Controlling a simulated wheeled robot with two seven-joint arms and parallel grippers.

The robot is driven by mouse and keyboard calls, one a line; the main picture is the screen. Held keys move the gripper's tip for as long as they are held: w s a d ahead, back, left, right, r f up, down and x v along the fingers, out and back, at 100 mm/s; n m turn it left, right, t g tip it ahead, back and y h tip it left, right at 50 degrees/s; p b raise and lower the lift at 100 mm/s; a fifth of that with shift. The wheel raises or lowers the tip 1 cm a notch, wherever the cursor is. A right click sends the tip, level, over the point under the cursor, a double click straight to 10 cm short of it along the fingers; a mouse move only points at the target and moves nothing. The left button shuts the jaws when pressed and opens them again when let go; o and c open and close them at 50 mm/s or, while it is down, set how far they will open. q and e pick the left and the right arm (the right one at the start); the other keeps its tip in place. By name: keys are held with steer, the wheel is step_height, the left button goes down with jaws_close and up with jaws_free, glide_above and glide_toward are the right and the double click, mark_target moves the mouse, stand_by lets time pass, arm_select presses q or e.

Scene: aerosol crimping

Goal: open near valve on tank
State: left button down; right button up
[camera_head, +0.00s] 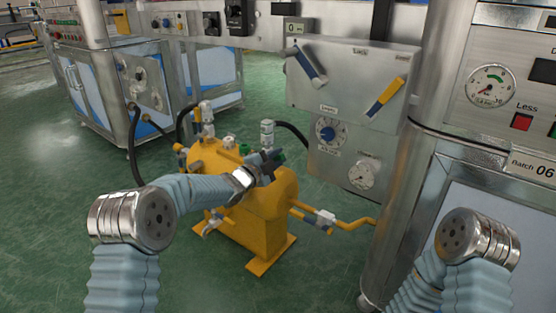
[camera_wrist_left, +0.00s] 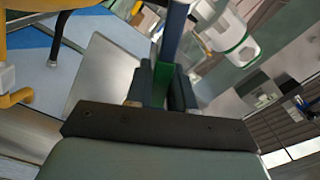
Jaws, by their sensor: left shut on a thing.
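The yellow tank (camera_head: 262,215) stands on the floor in the middle of the head view, with valves and fittings on top. My left gripper (camera_head: 271,160) is over the right part of the tank top, shut on a green valve handle (camera_head: 280,154). In the left wrist view the green handle (camera_wrist_left: 160,84) shows between the dark fingers. The gripper hides most of the handle and the valve under it. A second small green handle (camera_head: 244,149) shows left of the gripper. My right arm shows at the lower right, but its gripper is out of view.
A white-topped cylindrical fitting (camera_head: 267,133) stands just behind my left gripper. A grey panel (camera_head: 350,85) with blue and yellow levers and a gauge (camera_head: 362,175) is at the right. A yellow pipe (camera_head: 345,222) runs right from the tank. Green floor (camera_head: 60,200) is clear at the left.

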arm_select(q)
steer(key=shift+w+a+r+n+p, duration=0.25)
steer(key=shift+r+n+p, duration=0.25)
steer(key=shift+n, duration=0.3)
steer(key=c, duration=1.1)
jaws_free()
steer(key=shift+o, duration=0.2)
steer(key=v, duration=1.4)
